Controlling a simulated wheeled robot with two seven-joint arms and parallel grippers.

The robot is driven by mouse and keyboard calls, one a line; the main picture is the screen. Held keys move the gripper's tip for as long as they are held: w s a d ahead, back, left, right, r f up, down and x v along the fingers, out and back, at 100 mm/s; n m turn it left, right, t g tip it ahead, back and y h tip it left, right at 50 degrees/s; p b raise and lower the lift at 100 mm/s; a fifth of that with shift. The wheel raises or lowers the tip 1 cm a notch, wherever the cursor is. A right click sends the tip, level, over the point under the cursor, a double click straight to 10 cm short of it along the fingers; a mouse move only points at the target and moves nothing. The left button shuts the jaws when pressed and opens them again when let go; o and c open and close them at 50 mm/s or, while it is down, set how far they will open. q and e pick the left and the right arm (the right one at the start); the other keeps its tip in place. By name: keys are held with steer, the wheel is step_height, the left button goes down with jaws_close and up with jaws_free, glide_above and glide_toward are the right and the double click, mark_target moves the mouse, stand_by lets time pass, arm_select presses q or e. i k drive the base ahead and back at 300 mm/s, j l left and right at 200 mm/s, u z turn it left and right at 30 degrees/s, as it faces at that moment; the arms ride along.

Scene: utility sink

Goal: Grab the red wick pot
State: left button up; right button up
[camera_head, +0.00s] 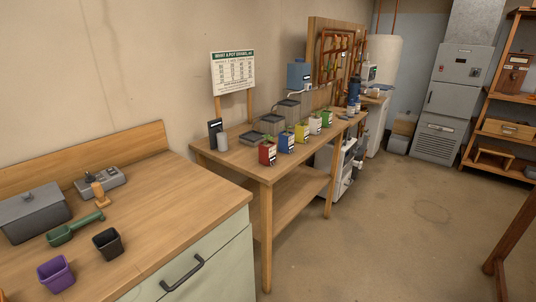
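The red wick pot (267,154) is a small red square pot with a white label and a green plant. It stands upright near the front edge of the wooden table (240,157) in the middle of the view, at the near end of a row of pots. A blue pot (286,143), a yellow pot (301,132), a white pot (314,125) and a green pot stand in line behind it to the right. Neither of my grippers shows in the head view.
A nearer wooden counter (160,209) at left holds a purple pot (56,274), a black pot (108,243), a green scoop (75,229) and a grey box (33,214). A sign (233,72) stands behind the table. Open floor (400,220) lies to the right.

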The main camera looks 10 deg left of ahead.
mark_target(266, 149)
steer(key=i+l, duration=0.15)
steer(key=i, duration=0.25)
steer(key=i+l+u, duration=0.1)
steer(key=i, duration=0.35)
steer(key=i+l, duration=0.25)
steer(key=i, duration=0.15)
steer(key=u, duration=0.05)
